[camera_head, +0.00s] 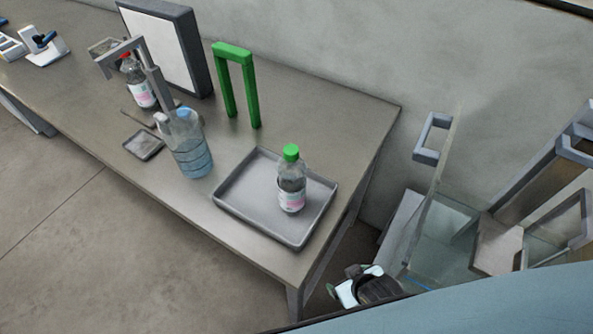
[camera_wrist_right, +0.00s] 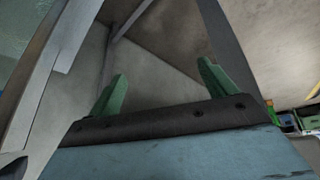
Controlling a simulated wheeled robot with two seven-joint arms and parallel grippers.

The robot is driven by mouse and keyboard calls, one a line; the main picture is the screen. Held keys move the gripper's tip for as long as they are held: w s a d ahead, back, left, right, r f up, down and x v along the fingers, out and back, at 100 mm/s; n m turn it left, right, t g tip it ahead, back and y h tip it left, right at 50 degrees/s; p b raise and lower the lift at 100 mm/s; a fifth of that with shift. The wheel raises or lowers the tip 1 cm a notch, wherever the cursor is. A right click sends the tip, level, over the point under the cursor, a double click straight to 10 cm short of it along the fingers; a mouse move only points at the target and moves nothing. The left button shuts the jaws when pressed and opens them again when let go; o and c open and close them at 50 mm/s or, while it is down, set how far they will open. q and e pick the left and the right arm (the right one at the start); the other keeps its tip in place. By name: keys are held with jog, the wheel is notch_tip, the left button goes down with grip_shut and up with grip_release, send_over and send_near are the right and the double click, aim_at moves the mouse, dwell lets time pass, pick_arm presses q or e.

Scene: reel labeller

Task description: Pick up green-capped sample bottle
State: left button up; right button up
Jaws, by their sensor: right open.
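The green-capped sample bottle (camera_head: 291,182) stands upright in a grey tray (camera_head: 233,206) near the right end of the bench. It is clear with a white and pink label. My right gripper (camera_head: 357,286) is low beyond the bench's right end, apart from the bottle and partly hidden. In the right wrist view its two green fingers (camera_wrist_right: 163,88) are spread apart with nothing between them. The bottle does not show in that view. My left gripper is not in view.
A green arch (camera_head: 236,82) stands behind the tray. A blue-capped bottle (camera_head: 190,146) is left of it. A red-capped bottle (camera_head: 139,86) stands under a grey frame farther left. Clear panels and grey-framed equipment (camera_head: 433,138) stand right of the bench.

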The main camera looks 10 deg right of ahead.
jog(key=w+a+r+t+p, duration=0.1)
jog(key=w+r+p, duration=0.1)
jog(key=r, duration=0.8)
jog(key=w+a+r+t+p, duration=0.1)
jog(key=w+r+t+p, duration=0.1)
jog(key=r, duration=0.7)
jog(key=t+y+p, duration=0.1)
jog(key=t+y, duration=0.2)
jog(key=t, duration=0.1)
send_near(297, 172)
jog(key=f, duration=0.2)
jog(key=shift+t, duration=0.4)
jog(key=x, duration=0.5)
jog(key=r+x, duration=0.1)
jog(key=x, duration=0.1)
jog(key=shift+w+a, duration=0.2)
jog(key=shift+w, duration=0.3)
jog(key=shift+f+p+x, duration=0.15)
jog(key=shift+x, duration=1.35)
jog(key=shift+f+p+x, duration=0.1)
jog(key=shift+p+x, duration=0.05)
jog(key=shift+x, duration=1.3)
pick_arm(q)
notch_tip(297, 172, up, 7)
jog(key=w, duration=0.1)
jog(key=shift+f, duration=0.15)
pick_arm(e)
jog(key=shift+s, duration=0.1)
